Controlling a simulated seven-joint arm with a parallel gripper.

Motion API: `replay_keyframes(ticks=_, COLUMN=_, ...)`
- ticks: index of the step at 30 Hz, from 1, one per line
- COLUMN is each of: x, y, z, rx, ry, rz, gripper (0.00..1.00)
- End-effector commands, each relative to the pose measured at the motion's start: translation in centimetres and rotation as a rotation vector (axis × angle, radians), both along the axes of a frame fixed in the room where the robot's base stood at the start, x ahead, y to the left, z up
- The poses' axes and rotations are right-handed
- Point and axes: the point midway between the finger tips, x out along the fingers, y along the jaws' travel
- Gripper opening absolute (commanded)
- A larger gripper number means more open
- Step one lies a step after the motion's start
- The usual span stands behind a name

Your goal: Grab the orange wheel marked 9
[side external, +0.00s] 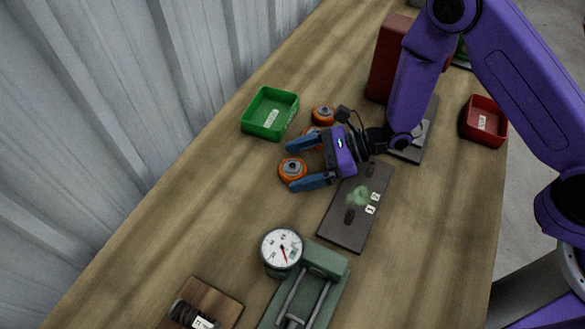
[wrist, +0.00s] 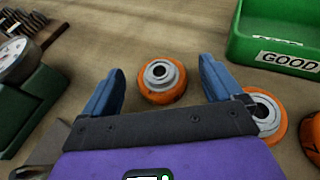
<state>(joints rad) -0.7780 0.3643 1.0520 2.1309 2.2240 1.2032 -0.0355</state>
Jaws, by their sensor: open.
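Three orange wheels with grey hubs sit on the wooden table. One wheel (side external: 293,169) lies at my fingertips, and in the wrist view this wheel (wrist: 161,80) shows between and just beyond the two blue fingers. A second wheel (side external: 311,133) is partly hidden behind my upper finger; in the wrist view it (wrist: 266,113) is beside the right finger. The third wheel (side external: 323,114) is farther back, cut by the right edge of the wrist view (wrist: 311,136). I cannot read a 9 on any wheel. My gripper (side external: 291,166) is open and empty, pointing left.
A green bin (side external: 262,128), labelled GOOD in the wrist view (wrist: 280,42), stands behind the wheels. A dark board (side external: 343,233) lies below my gripper. A dial gauge (side external: 282,249) on a green stand is nearer. A red bin (side external: 484,134) is at right. Table left of the wheels is clear.

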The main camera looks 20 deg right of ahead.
Motion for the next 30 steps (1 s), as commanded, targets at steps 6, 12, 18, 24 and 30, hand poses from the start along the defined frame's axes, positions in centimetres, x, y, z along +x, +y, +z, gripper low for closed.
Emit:
replay_keyframes(ticks=6, x=0.0, y=0.0, z=0.0, rx=0.0, ry=0.0, rz=0.0, gripper=0.34)
replay_keyframes(ticks=12, x=0.0, y=0.0, z=0.1, rx=0.001, ry=0.0, rz=0.0, gripper=0.26)
replay_keyframes(ticks=18, x=0.0, y=0.0, z=0.4, rx=0.002, ry=-0.001, rz=0.0, gripper=0.26)
replay_keyframes(ticks=24, x=0.1, y=0.0, z=1.8, rx=0.001, ry=-0.004, rz=0.0, gripper=0.26)
replay_keyframes(ticks=30, x=0.1, y=0.0, z=4.8, rx=0.003, ry=-0.006, rz=0.001, gripper=0.26)
